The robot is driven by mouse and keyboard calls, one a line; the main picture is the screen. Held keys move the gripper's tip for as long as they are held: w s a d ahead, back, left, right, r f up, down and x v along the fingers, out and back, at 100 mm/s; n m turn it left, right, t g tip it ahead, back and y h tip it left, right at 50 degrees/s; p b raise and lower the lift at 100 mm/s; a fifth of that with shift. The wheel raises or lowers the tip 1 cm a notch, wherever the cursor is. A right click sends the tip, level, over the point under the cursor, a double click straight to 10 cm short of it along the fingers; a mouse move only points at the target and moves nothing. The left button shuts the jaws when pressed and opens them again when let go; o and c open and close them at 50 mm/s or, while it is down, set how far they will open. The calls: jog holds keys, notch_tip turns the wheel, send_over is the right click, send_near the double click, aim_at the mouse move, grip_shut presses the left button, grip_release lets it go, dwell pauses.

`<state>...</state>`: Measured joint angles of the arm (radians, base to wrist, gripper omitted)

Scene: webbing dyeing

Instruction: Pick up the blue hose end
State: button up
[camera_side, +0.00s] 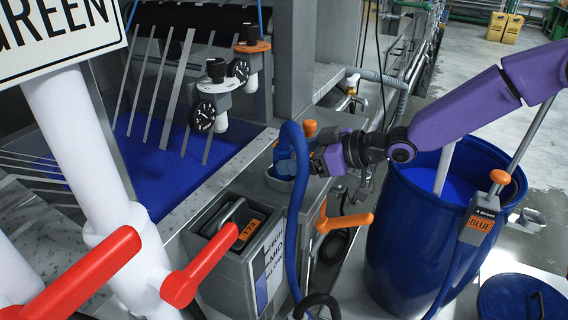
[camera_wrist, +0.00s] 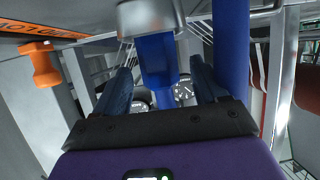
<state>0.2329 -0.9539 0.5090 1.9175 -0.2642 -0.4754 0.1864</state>
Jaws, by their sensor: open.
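My gripper (camera_side: 310,161) reaches in from the right in the side view, beside a blue hose (camera_side: 298,185) that arches up and hangs down in front of the metal box. In the wrist view my two dark blue fingers (camera_wrist: 162,72) are open. A blue hose end (camera_wrist: 155,52) stands between them, with a gap on each side. Its upper part meets a grey metal cup (camera_wrist: 150,17). A thicker run of blue hose (camera_wrist: 231,50) passes just right of the right finger. In the side view the hose and gripper partly hide the hose end.
An orange-handled valve (camera_side: 345,221) sits below my gripper. A blue barrel (camera_side: 400,235) with blue liquid stands to the right, a dye tank (camera_side: 160,165) to the left. Pressure gauges (camera_side: 203,114) hang above the tank. White pipes with red handles (camera_side: 95,270) fill the left foreground.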

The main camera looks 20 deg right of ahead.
aim_at(277, 156)
jog(key=shift+x, duration=2.6)
jog(key=shift+r, duration=0.15)
jog(key=c, duration=1.3)
